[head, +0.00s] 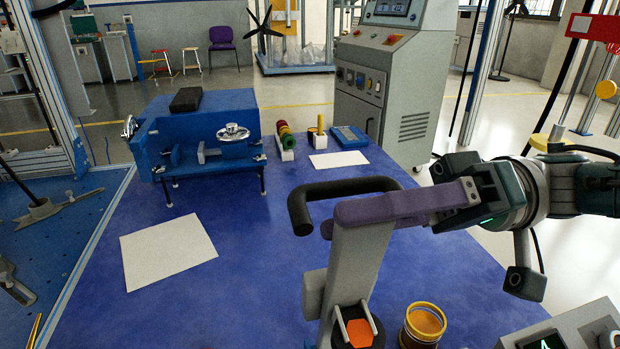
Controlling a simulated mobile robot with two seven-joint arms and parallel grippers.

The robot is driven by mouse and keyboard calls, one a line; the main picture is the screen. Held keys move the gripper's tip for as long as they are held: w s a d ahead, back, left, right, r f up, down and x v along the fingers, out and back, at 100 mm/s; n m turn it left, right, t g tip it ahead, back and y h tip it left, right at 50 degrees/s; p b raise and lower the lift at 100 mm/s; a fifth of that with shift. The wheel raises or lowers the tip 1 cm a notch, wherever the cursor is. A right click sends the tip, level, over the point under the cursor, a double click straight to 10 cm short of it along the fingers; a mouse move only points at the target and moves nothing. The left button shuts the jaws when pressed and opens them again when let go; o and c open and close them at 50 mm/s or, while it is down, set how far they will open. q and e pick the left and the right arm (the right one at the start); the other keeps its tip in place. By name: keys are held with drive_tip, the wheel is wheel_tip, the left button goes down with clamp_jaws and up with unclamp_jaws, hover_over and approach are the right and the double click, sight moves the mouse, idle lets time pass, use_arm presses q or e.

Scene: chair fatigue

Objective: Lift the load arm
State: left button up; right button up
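A purple padded bar (395,207) lies across the top of a grey upright post (358,262) at the front middle of the blue table. A black bent handle (345,190) curves beside and behind the bar. I cannot tell for sure which of these parts is the load arm. My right gripper (466,194) comes in from the right, its fingers at the right end of the purple bar. The fingers overlap that end in the picture, and whether they close on it is not clear. My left gripper is not in view.
A blue fixture (190,142) stands at the table's back left. A yellow-rimmed cup (423,325) stands right of the post. A grey control cabinet (385,90) stands behind.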

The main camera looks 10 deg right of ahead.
drive_tip(key=shift+f, duration=0.1)
drive_tip(key=shift+d, duration=0.3)
drive_tip(key=d+b, duration=0.4)
drive_tip(key=d, duration=0.5)
drive_tip(key=shift+w+d, duration=0.15)
drive_tip(key=shift+d, duration=0.05)
drive_tip(key=shift+b, duration=0.3)
